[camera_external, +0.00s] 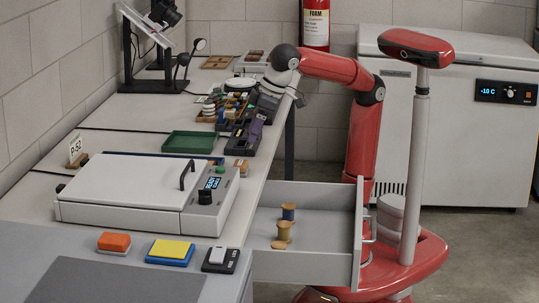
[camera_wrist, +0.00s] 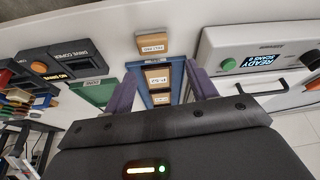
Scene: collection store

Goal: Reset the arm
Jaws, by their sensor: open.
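My red arm reaches left from its base over the bench in the external view, bent at the elbow. My gripper (camera_external: 256,128) points down over the bench, near the small dark devices beside the green tray (camera_external: 189,142). In the wrist view, the two purple fingers of my gripper (camera_wrist: 161,82) stand apart with nothing held between them. A blue tray (camera_wrist: 178,93) with labelled pieces in it shows below and between them. The exact height of the fingertips above the bench is hard to tell.
A white lidded machine (camera_external: 135,190) with a black handle sits on the bench. A grey drawer (camera_external: 310,265) stands open, holding several spools. Orange and yellow blocks (camera_external: 171,249) lie in front. A freezer (camera_external: 440,150) and fire extinguisher (camera_external: 316,22) stand behind my arm.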

